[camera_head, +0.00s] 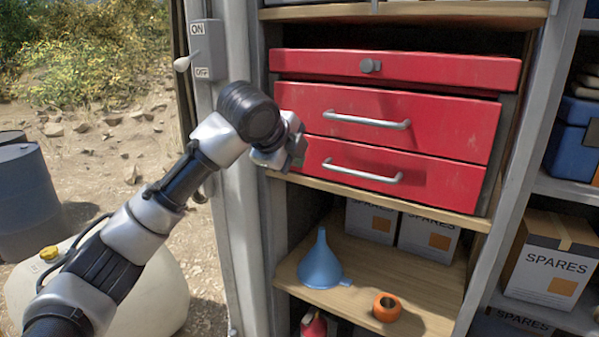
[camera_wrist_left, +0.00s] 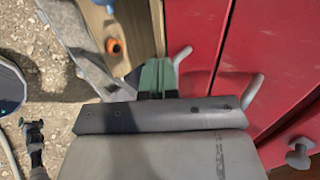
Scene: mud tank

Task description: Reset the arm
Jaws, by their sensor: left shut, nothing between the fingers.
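My left arm comes in from the left in the head view. Its gripper (camera_head: 296,152) is in front of the left end of the red drawer unit (camera_head: 440,130), near the grey post. In the left wrist view the gripper's fingers (camera_wrist_left: 157,78) are together with nothing between them. The middle drawer's handle (camera_head: 366,120) and the bottom drawer's handle (camera_head: 362,172) are to the right of the gripper, apart from it in the head view. All the drawers look shut or nearly so. My right gripper is in neither view.
A switch box (camera_head: 204,52) marked ON and OFF is on the post behind my arm. A blue funnel (camera_head: 320,264) and an orange ring (camera_head: 386,307) stand on the lower shelf. SPARES boxes (camera_head: 546,262) are on shelves. A blue barrel (camera_head: 27,188) and white tank (camera_head: 150,290) are at left.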

